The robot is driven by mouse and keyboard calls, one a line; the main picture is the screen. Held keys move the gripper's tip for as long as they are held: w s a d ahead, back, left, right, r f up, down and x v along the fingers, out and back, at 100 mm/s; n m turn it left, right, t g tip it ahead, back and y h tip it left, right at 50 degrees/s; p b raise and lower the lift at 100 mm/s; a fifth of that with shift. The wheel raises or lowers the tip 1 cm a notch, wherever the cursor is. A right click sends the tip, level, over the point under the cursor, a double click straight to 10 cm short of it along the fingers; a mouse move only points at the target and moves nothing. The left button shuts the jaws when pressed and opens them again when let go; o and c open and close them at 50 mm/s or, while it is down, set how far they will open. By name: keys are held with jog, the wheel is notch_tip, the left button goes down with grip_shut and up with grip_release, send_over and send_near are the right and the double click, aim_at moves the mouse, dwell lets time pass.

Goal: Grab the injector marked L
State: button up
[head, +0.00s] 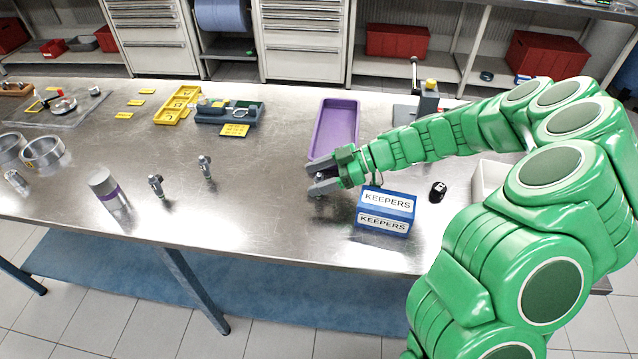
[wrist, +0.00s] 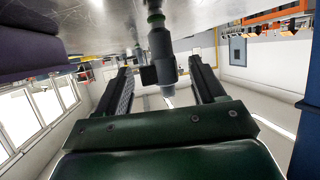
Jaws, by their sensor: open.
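My gripper (head: 322,175) is open, low over the steel table in front of the purple tray. In the wrist view, a dark grey injector with a side connector (wrist: 161,62) stands between the two spread fingers (wrist: 162,86), with gaps on both sides. In the head view the fingers mostly hide this injector. Two more injectors stand upright to the left on the table, one nearer (head: 157,187) and one a little farther back (head: 206,167). I cannot read an L mark on any of them.
A purple tray (head: 317,140) lies behind my gripper. A blue KEEPERS box (head: 385,212) stands close by to the right, with a small black part (head: 438,191) beyond it. A grey cylinder with a purple band (head: 104,186) stands at left. The table between is clear.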

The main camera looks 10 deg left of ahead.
jog(key=c, duration=1.1)
